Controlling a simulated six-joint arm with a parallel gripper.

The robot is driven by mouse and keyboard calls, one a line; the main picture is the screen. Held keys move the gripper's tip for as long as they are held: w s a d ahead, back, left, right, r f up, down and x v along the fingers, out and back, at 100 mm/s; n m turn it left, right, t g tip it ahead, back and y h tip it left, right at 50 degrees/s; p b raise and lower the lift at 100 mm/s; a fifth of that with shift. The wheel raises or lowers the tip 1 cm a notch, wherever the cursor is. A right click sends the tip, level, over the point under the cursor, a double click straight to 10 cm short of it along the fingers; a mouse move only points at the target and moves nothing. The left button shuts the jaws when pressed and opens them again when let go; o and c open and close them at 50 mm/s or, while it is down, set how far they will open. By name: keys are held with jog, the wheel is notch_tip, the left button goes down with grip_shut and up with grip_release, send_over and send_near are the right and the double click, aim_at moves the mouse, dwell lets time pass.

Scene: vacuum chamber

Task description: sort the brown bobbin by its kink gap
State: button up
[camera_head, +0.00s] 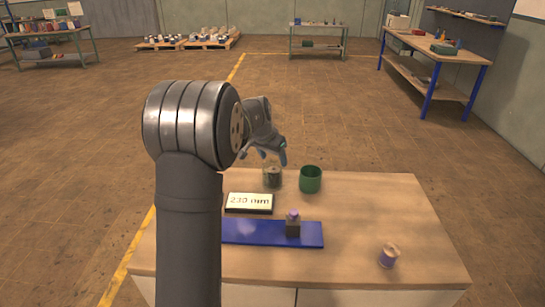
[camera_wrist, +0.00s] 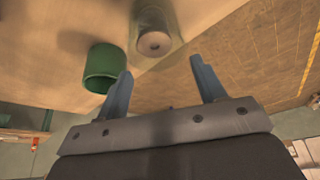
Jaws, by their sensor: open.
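A brownish-grey bobbin (camera_wrist: 154,43) shows its round end with a small centre hole in the wrist view. It sits inside a clear glass-like cup (camera_head: 272,170) near the table's far edge. Beside that cup on the right stands a green cup (camera_head: 310,180), also in the wrist view (camera_wrist: 103,69); its inside is not clear to me. My gripper (camera_wrist: 161,65) is open, with nothing between its fingers. In the head view it hangs above and just behind the clear cup. A display (camera_head: 249,202) reads what looks like 2.10 mm.
A blue plate (camera_head: 268,233) bears a small dark block with a purple top (camera_head: 292,225). A wooden spool with purple thread (camera_head: 388,256) stands at the table's right front. The table's (camera_head: 375,210) right side is otherwise clear. My arm hides its left part.

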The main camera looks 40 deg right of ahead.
notch_tip(320, 180, up, 7)
dwell(0.4)
send_over(273, 170)
notch_tip(273, 170, down, 7)
jog(key=shift+w+f, duration=0.1)
jog(key=shift+f, duration=0.1)
notch_tip(273, 170, up, 4)
jog(key=shift+r, duration=0.15)
dwell(0.3)
